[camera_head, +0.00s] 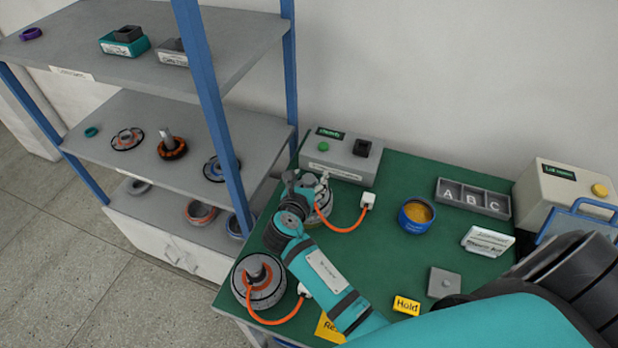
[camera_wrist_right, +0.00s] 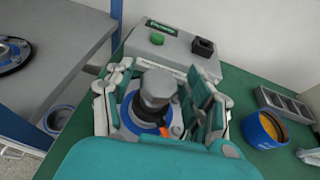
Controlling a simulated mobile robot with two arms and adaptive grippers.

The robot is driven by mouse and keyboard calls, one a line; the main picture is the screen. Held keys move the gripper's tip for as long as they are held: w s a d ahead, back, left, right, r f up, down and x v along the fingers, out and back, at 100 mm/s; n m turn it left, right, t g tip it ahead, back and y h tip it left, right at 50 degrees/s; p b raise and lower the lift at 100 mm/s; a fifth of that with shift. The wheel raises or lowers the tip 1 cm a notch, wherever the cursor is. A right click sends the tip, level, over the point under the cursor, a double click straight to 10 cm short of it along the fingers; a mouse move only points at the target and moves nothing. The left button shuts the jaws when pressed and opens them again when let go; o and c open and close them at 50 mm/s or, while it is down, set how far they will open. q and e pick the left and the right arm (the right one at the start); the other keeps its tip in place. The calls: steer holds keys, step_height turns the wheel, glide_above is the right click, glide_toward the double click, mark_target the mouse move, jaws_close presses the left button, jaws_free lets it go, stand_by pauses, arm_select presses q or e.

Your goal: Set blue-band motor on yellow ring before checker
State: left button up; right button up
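The blue-band motor (camera_wrist_right: 157,88) stands upright in the right wrist view, its grey shaft up and some blue showing around its base. In the head view this motor (camera_head: 320,210) is on the green bench just in front of the checker (camera_head: 341,157), a grey box with a green button. My right gripper (camera_head: 306,184) is over the motor, its fingers spread on either side of the shaft with gaps visible in the wrist view (camera_wrist_right: 160,95). No yellow ring shows; the motor and gripper hide the bench there. My left gripper is out of view.
An orange cable runs from the blue-band motor to a white plug (camera_head: 368,199). A blue bowl (camera_head: 416,216) and lettered tray (camera_head: 473,198) stand right. A shelf rack (camera_head: 213,95) rises left.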

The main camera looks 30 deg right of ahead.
steer(key=shift+r, duration=0.15)
steer(key=p+v, duration=0.8)
steer(key=v, duration=0.4)
steer(key=shift+d, duration=0.1)
